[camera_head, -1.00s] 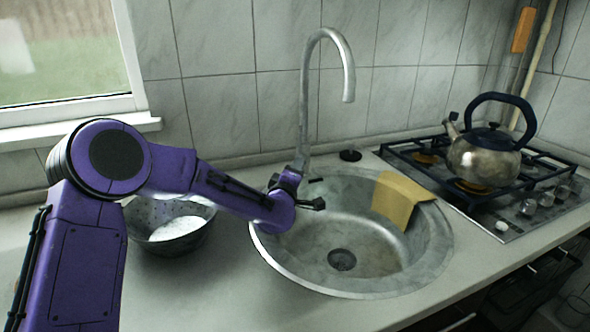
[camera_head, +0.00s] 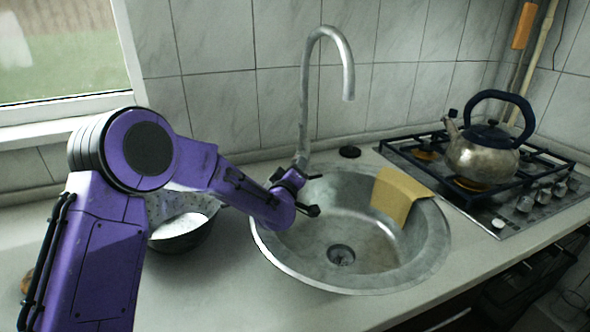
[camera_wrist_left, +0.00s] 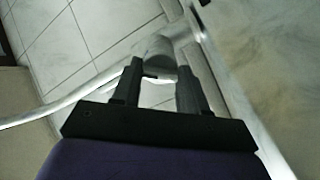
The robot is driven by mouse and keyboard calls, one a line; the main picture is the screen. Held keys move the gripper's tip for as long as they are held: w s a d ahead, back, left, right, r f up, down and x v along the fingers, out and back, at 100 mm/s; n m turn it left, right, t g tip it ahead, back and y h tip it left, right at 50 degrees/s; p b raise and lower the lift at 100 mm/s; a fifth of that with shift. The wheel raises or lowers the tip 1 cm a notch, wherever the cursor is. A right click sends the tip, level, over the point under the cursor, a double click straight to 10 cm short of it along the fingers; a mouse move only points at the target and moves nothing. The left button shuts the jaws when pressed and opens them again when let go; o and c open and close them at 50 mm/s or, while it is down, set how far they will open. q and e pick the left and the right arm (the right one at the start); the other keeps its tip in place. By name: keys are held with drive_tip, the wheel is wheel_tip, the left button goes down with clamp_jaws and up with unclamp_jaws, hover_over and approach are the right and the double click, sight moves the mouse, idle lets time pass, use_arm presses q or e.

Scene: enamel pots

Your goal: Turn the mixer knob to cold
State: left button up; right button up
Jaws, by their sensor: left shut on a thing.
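The grey metal faucet (camera_head: 347,75) rises in a tall curve behind the round steel sink (camera_head: 432,250). My left gripper (camera_head: 312,190) is at the foot of the faucet, over the sink's back left rim, in the head view. In the left wrist view its two dark fingers (camera_wrist_left: 160,78) are on either side of a grey metal part, the mixer knob (camera_wrist_left: 158,50), and are shut on it. The knob is hidden in the head view behind my gripper. Its exact angle cannot be told. My right gripper is not in view.
A metal bowl (camera_head: 180,235) stands left of the sink, partly behind my arm. A yellow cloth (camera_head: 398,195) hangs over the sink's right rim. A kettle (camera_head: 482,158) stands on the stove (camera_head: 510,215) at the right. The counter in front is clear.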

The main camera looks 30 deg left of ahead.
use_arm(q)
drive_tip(key=o, duration=1)
drive_tip(key=shift+o, duration=0.2)
drive_tip(key=shift+s, duration=0.1)
drive_tip(key=b+v, duration=0.1)
drive_tip(key=v, duration=0.9)
drive_tip(key=shift+s, duration=0.2)
